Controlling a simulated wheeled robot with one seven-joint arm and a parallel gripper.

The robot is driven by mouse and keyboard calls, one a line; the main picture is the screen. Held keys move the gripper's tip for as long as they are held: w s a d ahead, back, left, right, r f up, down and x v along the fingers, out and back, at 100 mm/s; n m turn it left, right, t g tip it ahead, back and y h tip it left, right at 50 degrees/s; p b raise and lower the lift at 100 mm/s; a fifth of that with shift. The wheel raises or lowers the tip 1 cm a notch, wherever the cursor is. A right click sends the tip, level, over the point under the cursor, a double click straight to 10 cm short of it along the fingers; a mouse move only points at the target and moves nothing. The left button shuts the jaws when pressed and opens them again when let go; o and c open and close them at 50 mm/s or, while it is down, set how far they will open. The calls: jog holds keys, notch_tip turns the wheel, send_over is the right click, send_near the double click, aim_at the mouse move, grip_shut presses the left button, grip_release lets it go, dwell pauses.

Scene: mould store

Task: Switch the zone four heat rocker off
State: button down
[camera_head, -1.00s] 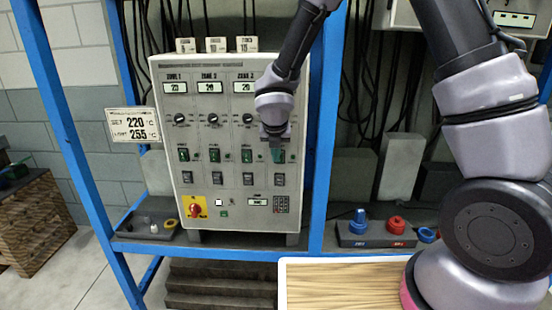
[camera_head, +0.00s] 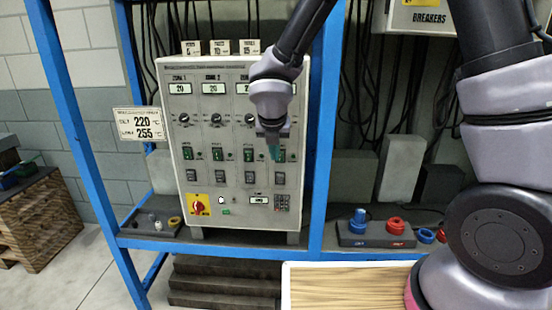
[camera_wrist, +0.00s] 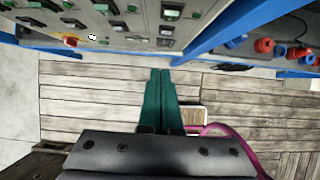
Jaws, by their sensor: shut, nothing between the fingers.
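The grey control panel (camera_head: 235,210) stands upright on the rack, with labelled zone columns. The fourth column, at the right, has a green rocker (camera_head: 282,156) partly behind my gripper and a dark rocker (camera_head: 280,178) below it. The zone four display above is mostly hidden by my wrist. Labels beside the rockers are too small to read, and I cannot tell their on or off positions. My gripper (camera_head: 274,153) is shut and empty, teal fingers together, in front of the fourth column. In the wrist view its fingertips (camera_wrist: 160,72) appear apart from the panel's face.
Blue rack posts (camera_head: 322,140) flank the panel. A red-and-yellow main switch (camera_head: 198,205) is at its lower left. Blue and red fittings (camera_head: 375,228) sit on the shelf to the right. A wood-topped table (camera_head: 345,285) is below my arm.

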jog(key=s+r, duration=0.2)
jog(key=shift+s+r, duration=0.35)
jog(key=shift+s, duration=0.05)
jog(key=s+d+r+m, duration=0.1)
jog(key=d+r+m, duration=0.5)
jog(key=d+m, duration=0.3)
jog(key=d+r+m, duration=0.7)
jog(key=d+m, duration=0.2)
jog(key=m, duration=0.1)
jog(key=s+d+r+m+t+y, duration=0.1)
jog(key=s+d+r+m, duration=0.3)
jog(key=m, duration=0.6)
jog(key=s+d+r+m+y, duration=0.1)
jog(key=s+d+r+m, duration=0.3)
jog(key=s+m, duration=0.3)
jog(key=d+m, duration=0.1)
jog(key=m, duration=0.2)
jog(key=shift+s+m+t, duration=0.15)
jog(key=shift+m+t, duration=0.25)
